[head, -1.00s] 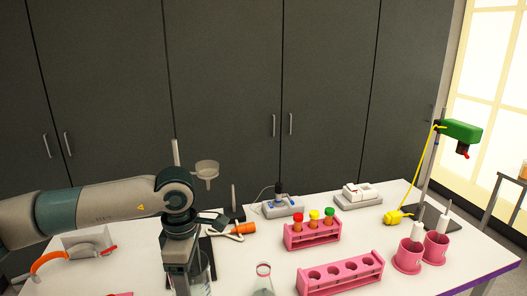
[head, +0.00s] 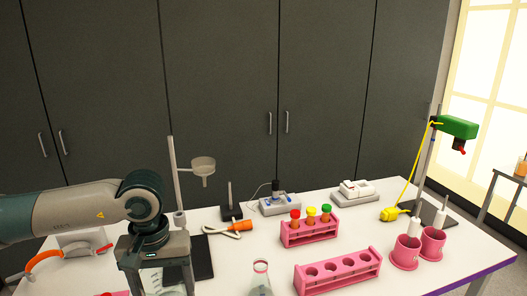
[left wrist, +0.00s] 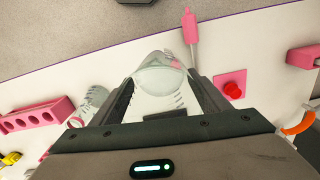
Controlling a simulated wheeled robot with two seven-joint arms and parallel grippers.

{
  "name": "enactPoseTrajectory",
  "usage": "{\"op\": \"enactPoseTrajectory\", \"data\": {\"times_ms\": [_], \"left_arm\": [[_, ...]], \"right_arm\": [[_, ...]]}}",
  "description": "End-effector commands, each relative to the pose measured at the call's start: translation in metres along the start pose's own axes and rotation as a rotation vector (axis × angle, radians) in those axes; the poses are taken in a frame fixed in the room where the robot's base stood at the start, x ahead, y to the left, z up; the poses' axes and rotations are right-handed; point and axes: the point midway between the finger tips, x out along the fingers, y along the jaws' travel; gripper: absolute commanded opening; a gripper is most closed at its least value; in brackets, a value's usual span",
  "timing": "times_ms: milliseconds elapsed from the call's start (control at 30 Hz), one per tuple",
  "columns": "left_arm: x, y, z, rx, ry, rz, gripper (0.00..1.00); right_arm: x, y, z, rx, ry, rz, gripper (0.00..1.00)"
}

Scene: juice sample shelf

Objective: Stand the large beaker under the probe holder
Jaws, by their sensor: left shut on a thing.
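The large beaker (head: 172,279) is clear glass with markings, at the bottom left of the head view, partly hidden by my left gripper (head: 163,276). In the left wrist view the beaker (left wrist: 160,90) sits between the two fingers of my left gripper (left wrist: 163,84), which is shut on it. I cannot tell whether its base touches the table. A green head (head: 458,127) on a tall stand at the far right, with a yellow cable, looks like the probe holder. The beaker is far to its left. My right gripper is not in view.
A funnel stand (head: 175,180) is just behind my gripper. A conical flask (head: 261,280), an empty pink rack (head: 338,272), a rack of capped tubes (head: 308,232) and pink cups (head: 406,254) stand to the right. A yellow item (head: 393,214) lies by the green-headed stand.

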Motion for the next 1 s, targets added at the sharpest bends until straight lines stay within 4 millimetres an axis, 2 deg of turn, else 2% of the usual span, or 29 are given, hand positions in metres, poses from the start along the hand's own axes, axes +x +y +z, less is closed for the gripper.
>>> {"op": "enactPoseTrajectory", "data": {"times_ms": [233,667,867,1000], "left_arm": [[-0.001,-0.005,0.005,0.161,0.001,0.000,0.37],[-0.001,-0.005,0.006,0.181,0.000,0.000,0.37],[0.011,-0.007,0.014,0.183,-0.004,-0.002,0.37],[0.027,-0.009,0.026,0.184,-0.006,-0.004,0.37]], "right_arm": [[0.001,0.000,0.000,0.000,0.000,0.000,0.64],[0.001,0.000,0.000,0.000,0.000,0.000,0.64],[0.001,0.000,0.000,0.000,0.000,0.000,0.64],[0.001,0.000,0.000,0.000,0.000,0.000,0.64]]}}
